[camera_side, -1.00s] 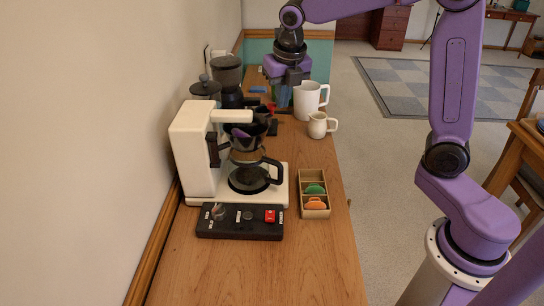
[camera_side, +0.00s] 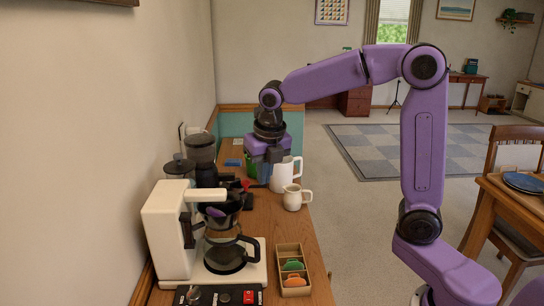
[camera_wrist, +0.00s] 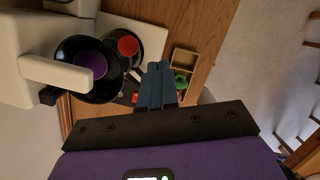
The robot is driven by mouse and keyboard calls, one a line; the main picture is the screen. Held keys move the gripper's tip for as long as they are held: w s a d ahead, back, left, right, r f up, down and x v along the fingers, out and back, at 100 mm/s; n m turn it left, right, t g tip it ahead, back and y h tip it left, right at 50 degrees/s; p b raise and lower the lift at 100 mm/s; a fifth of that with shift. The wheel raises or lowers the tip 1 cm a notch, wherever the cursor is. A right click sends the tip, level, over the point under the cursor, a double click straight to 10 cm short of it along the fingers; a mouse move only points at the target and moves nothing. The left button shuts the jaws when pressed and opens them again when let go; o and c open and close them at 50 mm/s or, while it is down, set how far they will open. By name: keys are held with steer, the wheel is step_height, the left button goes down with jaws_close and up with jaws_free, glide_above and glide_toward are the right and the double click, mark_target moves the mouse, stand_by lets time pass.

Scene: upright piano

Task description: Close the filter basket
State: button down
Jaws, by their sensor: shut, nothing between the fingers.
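The white coffee maker (camera_side: 168,228) stands on the counter against the wall. Its black filter basket (camera_side: 222,214) sits below the white top arm and above the glass carafe (camera_side: 225,256). In the wrist view the round basket (camera_wrist: 66,88) sticks out past the white arm (camera_wrist: 50,71), with something purple inside. Whether it is latched cannot be told. My gripper (camera_side: 264,176) is beyond the coffee maker, pointing down near the white pitcher, apart from the basket. In the wrist view its blue fingers (camera_wrist: 158,72) are together and empty, right of the basket.
The white pitcher (camera_side: 283,175) and cream jug (camera_side: 295,198) stand along the counter's right side. A grinder (camera_side: 202,155) is behind the coffee maker. A wooden tray (camera_side: 290,252) with green and orange items and a black switch box (camera_side: 212,296) are in front. Bare counter lies between jug and tray.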

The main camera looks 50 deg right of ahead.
steer(key=s+d+v, duration=0.2)
steer(key=v, duration=0.9)
steer(key=s+a+f+m+g, duration=0.1)
steer(key=s+f+m, duration=0.7)
steer(key=s, duration=0.4)
steer(key=s+a+f+m+g+y, duration=0.1)
steer(key=s+a+f+m, duration=0.1)
steer(key=s+f+m, duration=0.7)
steer(key=s+m, duration=0.2)
steer(key=s, duration=0.2)
steer(key=shift+f, duration=0.25)
stand_by(0.4)
